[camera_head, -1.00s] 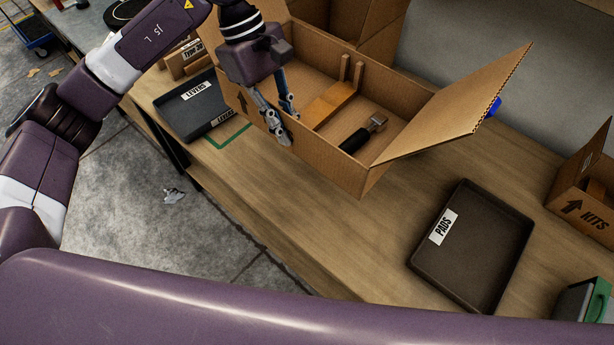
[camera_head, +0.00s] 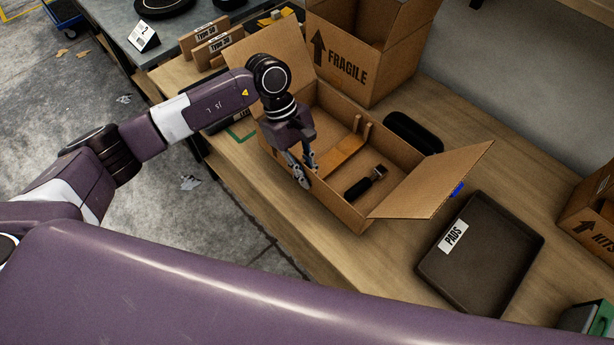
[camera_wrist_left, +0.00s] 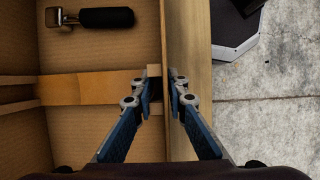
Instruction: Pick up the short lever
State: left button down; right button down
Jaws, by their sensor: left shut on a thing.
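A lever with a black handle and a metal end (camera_head: 366,183) lies inside the open cardboard box (camera_head: 335,207). It also shows at the top left of the left wrist view (camera_wrist_left: 90,17), well apart from my fingers. My left gripper (camera_head: 304,172) is at the near wall of the box, one finger inside and one outside. It appears shut on that wall (camera_wrist_left: 178,35); the exact contact is partly hidden by the fingers. My right gripper is not in view.
A wooden divider (camera_head: 340,152) crosses the box beside the lever. The box's right flap (camera_head: 435,185) sticks outward. A PADS tray (camera_head: 490,255) lies to the right. A FRAGILE box (camera_head: 350,65) and a black case (camera_head: 412,132) stand behind.

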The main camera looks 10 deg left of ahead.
pick_arm(q)
jog(key=shift+w+f, duration=0.1)
jog(key=shift+f, duration=1.05)
jog(key=shift+f, duration=0.1)
jog(key=c, duration=1.9)
grip_release()
